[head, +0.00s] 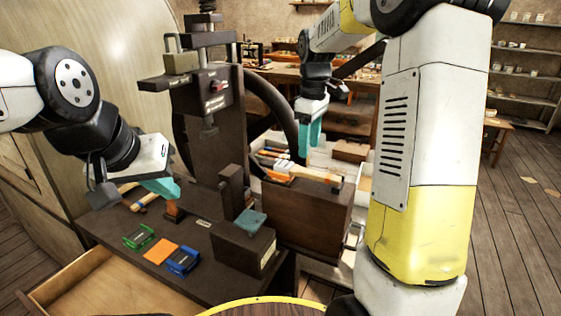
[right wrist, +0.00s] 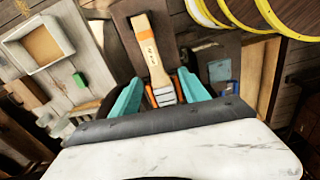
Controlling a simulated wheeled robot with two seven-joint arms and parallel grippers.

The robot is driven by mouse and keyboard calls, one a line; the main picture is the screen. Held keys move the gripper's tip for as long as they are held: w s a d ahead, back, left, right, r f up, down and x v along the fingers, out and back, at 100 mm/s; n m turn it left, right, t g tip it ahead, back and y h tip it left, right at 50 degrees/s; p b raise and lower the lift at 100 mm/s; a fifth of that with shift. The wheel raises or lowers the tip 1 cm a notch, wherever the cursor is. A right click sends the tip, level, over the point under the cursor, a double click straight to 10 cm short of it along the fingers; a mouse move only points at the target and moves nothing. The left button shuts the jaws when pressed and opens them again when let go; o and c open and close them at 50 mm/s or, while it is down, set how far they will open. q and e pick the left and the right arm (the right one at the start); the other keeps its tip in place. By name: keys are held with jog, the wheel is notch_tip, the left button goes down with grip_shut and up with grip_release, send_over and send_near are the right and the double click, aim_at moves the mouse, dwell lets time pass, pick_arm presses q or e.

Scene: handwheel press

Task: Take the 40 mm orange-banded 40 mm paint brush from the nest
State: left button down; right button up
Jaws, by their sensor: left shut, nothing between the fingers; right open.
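The orange-banded paint brush (head: 315,174) lies on top of a dark wooden block (head: 300,218) beside the press. In the right wrist view its pale wooden handle (right wrist: 148,48) points up the picture, and its grey ferrule and orange parts are between the fingers. My right gripper (head: 309,142) is open with teal fingers pointing down above the brush; its fingers (right wrist: 159,80) flank the brush, and contact cannot be told. My left gripper (head: 168,190) is shut and empty over the bench, left of the press. The nest's details are hard to make out.
The dark press (head: 212,100) with its handwheel (head: 275,105) stands between my arms. Green (head: 138,237), orange (head: 160,251) and blue (head: 183,261) items lie on the bench front. A teal pad (head: 251,220) rests on a smaller dark block. An open drawer (head: 85,275) juts out.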

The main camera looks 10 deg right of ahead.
aim_at(305, 170)
jog(key=shift+w+a+f+n, duration=0.1)
jog(key=shift+w+f+n, duration=0.1)
jog(key=shift+w+f, duration=0.25)
jog(key=shift+w+a+f+n, duration=0.1)
jog(key=shift+w+f+n, duration=0.15)
jog(key=shift+w, duration=0.4)
jog(key=f, duration=0.7)
jog(key=shift+s+f, duration=0.2)
jog(key=shift+f, duration=0.05)
grip_shut()
